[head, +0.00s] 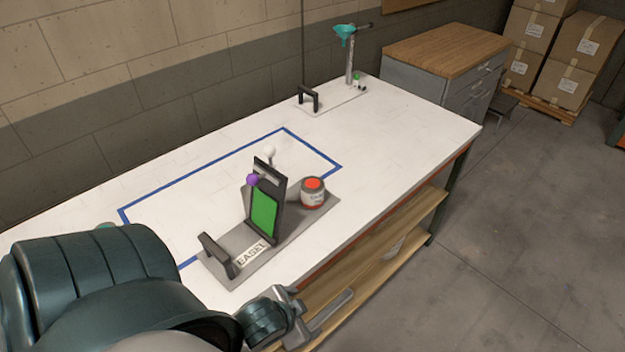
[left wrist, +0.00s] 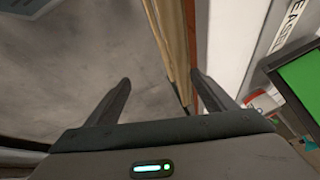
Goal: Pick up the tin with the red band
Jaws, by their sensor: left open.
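The tin (head: 313,194) has a pale body, a reddish band low on its side and an orange-red disc on top. It stands at the right end of the grey easel base on the white table. It is partly visible at the right in the left wrist view (left wrist: 262,101), beside the green panel. My left gripper (head: 322,307) is open and empty, beyond the table's front edge and apart from the tin. Its open fingers (left wrist: 160,95) have floor and table edge behind them. My right gripper is not in view.
The easel (head: 264,212) with its green panel and black frame stands left of the tin, with a black handle (head: 217,254) at its near end. A funnel stand (head: 349,62) is at the back. The table right of the tin is clear. A wooden shelf (head: 395,235) lies below.

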